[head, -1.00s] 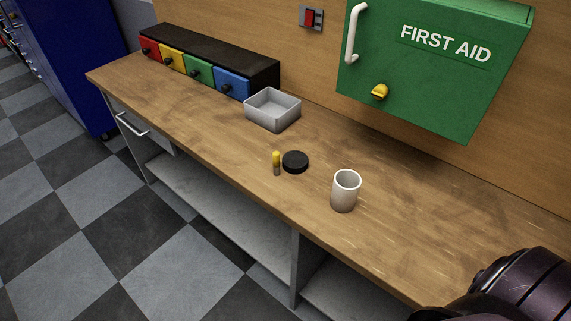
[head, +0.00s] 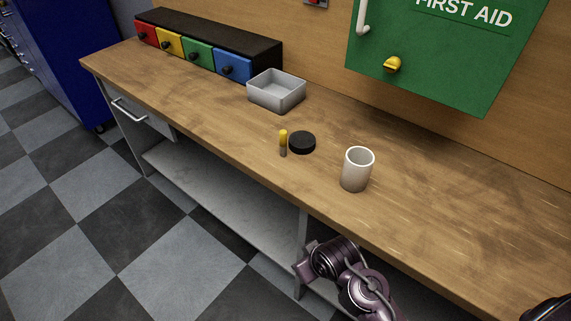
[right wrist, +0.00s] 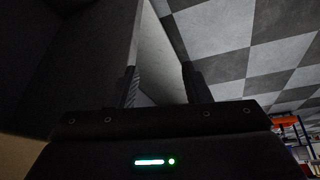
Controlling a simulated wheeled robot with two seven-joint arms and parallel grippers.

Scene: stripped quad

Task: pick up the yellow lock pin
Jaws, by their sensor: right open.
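The yellow lock pin (head: 283,137) stands upright on the wooden bench in the head view, yellow above and grey below. It stands just left of a black round disc (head: 302,142), close to it. My right arm shows at the bottom middle of the head view, in front of the bench edge and apart from the pin; its fingertips are not clear there. In the right wrist view my right gripper (right wrist: 161,78) is open, with nothing seen between its fingers. The pin is not in that view. My left gripper is not in view.
A white cup (head: 357,170) stands right of the disc. A grey open tray (head: 276,103) sits behind the pin, near a drawer unit (head: 233,66). A green first aid cabinet (head: 430,70) with a yellow knob hangs over the bench (head: 225,130). The bench left of the pin is clear.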

